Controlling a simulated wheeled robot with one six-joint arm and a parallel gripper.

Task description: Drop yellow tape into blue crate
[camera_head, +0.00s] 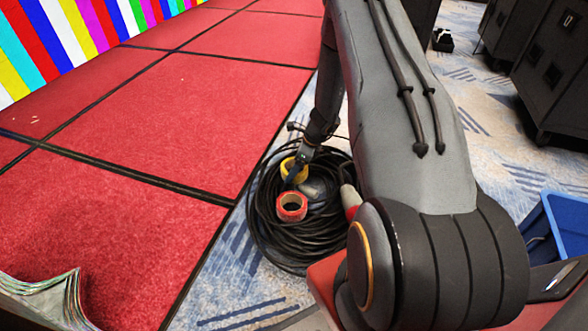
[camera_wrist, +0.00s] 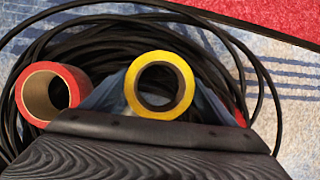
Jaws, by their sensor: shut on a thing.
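The yellow tape (camera_head: 293,169) is a roll at my gripper (camera_head: 296,172), over the coiled black cable. In the wrist view the yellow tape (camera_wrist: 160,87) shows its round face and dark hole, held between the fingers of my gripper (camera_wrist: 160,95). My gripper is shut on it. The blue crate (camera_head: 562,222) stands at the right edge of the head view, partly cut off by the frame and by my arm. How high the tape is above the cable is hard to tell.
A red tape roll (camera_head: 291,207) sits on the black cable coil (camera_head: 268,235), just beside the yellow tape; the red roll also shows in the wrist view (camera_wrist: 28,100). A red platform (camera_head: 160,130) lies left. Black cases (camera_head: 555,75) stand at the upper right. Patterned carpet lies between.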

